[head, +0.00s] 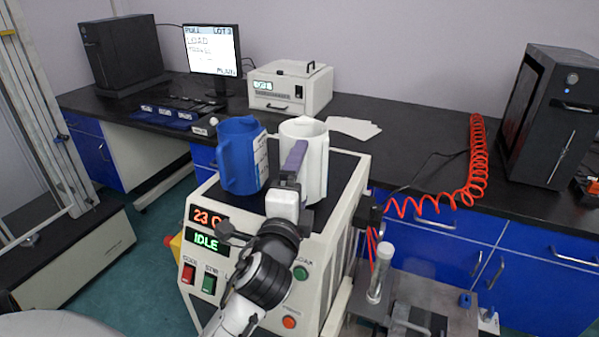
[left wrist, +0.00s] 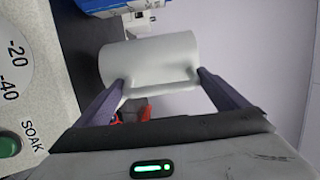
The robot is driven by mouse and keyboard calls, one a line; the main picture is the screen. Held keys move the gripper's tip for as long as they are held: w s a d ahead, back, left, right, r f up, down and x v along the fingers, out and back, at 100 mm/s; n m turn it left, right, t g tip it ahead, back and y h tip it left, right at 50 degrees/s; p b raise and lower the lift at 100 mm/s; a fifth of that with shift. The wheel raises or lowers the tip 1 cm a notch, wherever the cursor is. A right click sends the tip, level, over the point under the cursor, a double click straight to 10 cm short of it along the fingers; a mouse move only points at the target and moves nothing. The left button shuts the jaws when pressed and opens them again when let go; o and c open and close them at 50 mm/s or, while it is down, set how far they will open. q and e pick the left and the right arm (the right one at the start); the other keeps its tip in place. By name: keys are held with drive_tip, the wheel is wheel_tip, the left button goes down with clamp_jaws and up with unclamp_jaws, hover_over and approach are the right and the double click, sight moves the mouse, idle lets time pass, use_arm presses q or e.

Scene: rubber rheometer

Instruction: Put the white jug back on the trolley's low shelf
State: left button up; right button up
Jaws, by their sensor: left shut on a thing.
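The white jug (head: 315,160) is upright at the top of the cream test machine (head: 255,235), beside the blue jug (head: 237,155). My left gripper (head: 295,160) is in front of the white jug and shut on it. In the left wrist view the white jug (left wrist: 150,62) lies sideways in the picture, between the two purple fingertips (left wrist: 160,82). I cannot tell whether its base touches the machine's top. My right gripper is not in view. I cannot make out the trolley's low shelf.
A black bench (head: 410,165) runs behind the machine. It carries a small white instrument (head: 290,88), a monitor (head: 212,50) and a black cabinet (head: 550,115). A red coiled hose (head: 477,150) hangs over the bench at right. A metal fixture (head: 420,300) stands at the lower right.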

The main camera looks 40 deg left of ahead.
use_arm(q)
drive_tip(key=shift+f, duration=0.85)
drive_tip(key=o, duration=1.8)
drive_tip(key=shift+f, duration=0.4)
drive_tip(key=shift+c, duration=0.2)
drive_tip(key=shift+r, duration=0.15)
